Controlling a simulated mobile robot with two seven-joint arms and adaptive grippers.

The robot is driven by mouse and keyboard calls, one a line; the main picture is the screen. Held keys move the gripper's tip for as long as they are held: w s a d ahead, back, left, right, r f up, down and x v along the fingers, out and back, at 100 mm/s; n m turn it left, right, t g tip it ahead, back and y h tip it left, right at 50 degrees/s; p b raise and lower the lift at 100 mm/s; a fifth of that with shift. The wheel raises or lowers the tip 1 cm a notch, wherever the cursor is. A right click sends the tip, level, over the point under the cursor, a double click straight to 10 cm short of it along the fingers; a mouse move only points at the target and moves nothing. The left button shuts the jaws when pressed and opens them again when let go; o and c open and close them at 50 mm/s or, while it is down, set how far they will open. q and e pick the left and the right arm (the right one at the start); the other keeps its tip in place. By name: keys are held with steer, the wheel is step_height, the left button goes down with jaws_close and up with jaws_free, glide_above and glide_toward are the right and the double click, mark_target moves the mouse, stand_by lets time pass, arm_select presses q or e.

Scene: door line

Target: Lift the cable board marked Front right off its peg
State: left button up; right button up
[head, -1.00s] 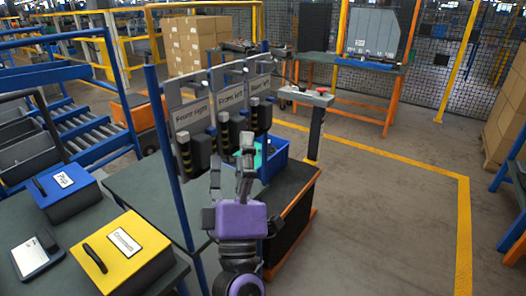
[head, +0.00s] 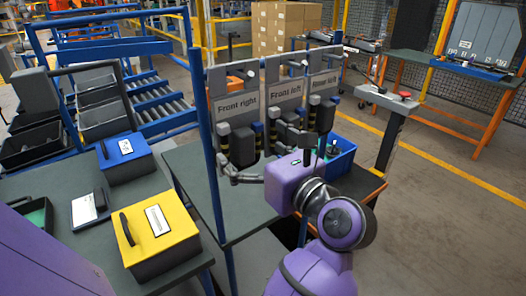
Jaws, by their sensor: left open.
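The cable board marked Front right (head: 236,106) hangs upright at the left end of a row on the blue rack. It is a grey plate with a label and dark connector parts on its lower half. My left gripper (head: 248,145) is open, its purple body to the right of the board's lower part. One finger reaches below the dark parts and the other lies to their right. I cannot tell whether they touch the board. My right gripper is not in view.
The Front left board (head: 285,93) and a Rear left board (head: 324,84) hang close beside it. A blue bin (head: 343,160) stands behind my gripper. A yellow box (head: 155,236) and a blue box (head: 126,160) stand on the bench at left.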

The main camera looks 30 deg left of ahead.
mark_target(242, 125)
arm_select(q)
steer(key=x, duration=0.2)
steer(key=shift+a+r, duration=0.1)
steer(key=shift+a, duration=0.25)
steer(key=shift+w+a, duration=0.15)
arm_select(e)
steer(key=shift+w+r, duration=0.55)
